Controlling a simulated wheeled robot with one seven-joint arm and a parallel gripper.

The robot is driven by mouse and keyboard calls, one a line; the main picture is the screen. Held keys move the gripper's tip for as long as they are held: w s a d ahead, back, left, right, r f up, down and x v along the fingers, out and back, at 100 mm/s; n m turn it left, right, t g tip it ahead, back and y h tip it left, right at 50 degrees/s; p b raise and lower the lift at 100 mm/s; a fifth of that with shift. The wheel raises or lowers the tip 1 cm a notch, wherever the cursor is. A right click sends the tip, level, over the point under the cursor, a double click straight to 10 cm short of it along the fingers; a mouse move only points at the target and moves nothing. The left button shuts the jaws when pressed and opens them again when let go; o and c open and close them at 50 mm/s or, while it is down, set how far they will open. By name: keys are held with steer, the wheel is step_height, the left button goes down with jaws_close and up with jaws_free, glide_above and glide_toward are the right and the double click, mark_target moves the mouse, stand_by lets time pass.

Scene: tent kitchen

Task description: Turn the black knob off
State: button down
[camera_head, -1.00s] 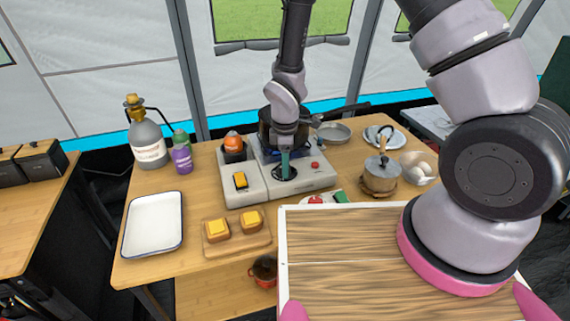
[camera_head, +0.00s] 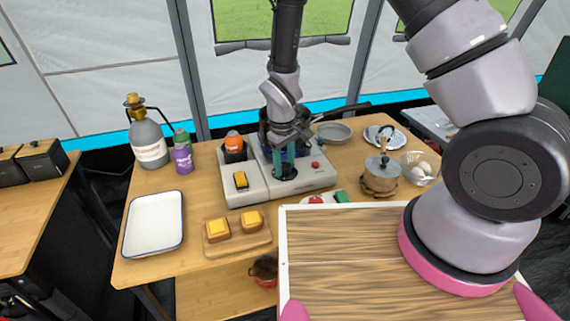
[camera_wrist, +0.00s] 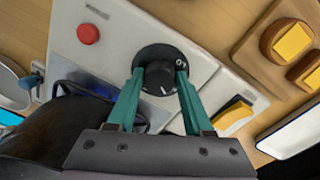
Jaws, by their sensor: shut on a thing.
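The black knob (camera_wrist: 158,77) is on the light grey front panel of the stove (camera_wrist: 120,48), with a white "0" mark near its rim. My gripper (camera_wrist: 158,74) has its two green fingers on either side of the knob, shut on it. In the head view my gripper (camera_head: 286,168) reaches down to the stove front from behind, and its fingers largely hide the knob. A white pointer line shows on the knob's lower part in the wrist view. A blue flame glow (camera_wrist: 82,98) shows beside the gripper.
A red button (camera_wrist: 88,34) and a yellow switch (camera_wrist: 232,113) flank the knob. A dark pot (camera_head: 268,120) stands on the burner behind my gripper. A toast board (camera_head: 238,243) and white tray (camera_head: 154,223) are nearer.

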steer(key=m, duration=0.6)
steer(key=shift+m, duration=0.3)
steer(key=m, duration=0.5)
steer(key=shift+w+a+g, duration=0.1)
steer(key=shift+g, duration=0.2)
steer(key=shift+m, duration=0.3)
steer(key=shift+c, duration=1.5)
jaws_free()
step_height(320, 180, up, 11)
steer(key=shift+a, duration=0.3)
steer(key=shift+w+f, duration=0.1)
